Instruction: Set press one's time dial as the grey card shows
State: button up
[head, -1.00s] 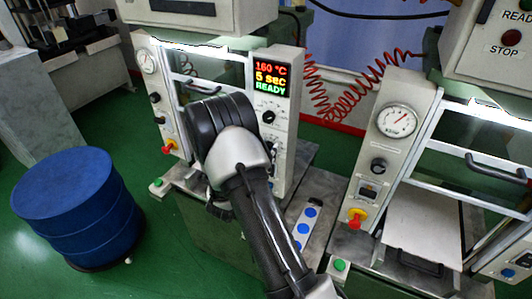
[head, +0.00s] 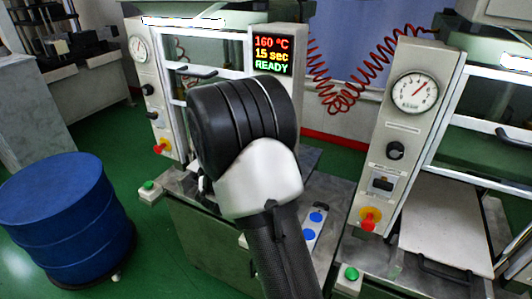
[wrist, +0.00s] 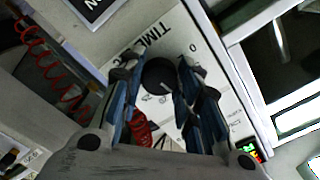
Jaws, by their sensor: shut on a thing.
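In the wrist view the black time dial (wrist: 158,74) sits on a white panel lettered "TIME", with a "0" mark to its right. My gripper (wrist: 157,76) is shut on the dial, a finger on each side. In the head view my arm hides the dial and the gripper. The left press's display (head: 272,55) reads 160 °C, 15 sec, READY. I cannot make out the grey card in these frames.
A second press panel (head: 405,130) with a gauge, black knob and red-yellow stop knob stands to the right. A blue drum (head: 65,215) stands on the green floor at left. Red coiled hoses (head: 340,90) hang between the presses.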

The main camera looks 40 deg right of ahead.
jog(key=shift+f+m+b, duration=0.1)
jog(key=shift+m+b, duration=0.7)
jog(key=shift+b, duration=0.25)
jog(key=o, duration=1.1)
jog(key=shift+c, duration=0.2)
jog(key=v, duration=1.2)
jog(key=shift+w, duration=0.15)
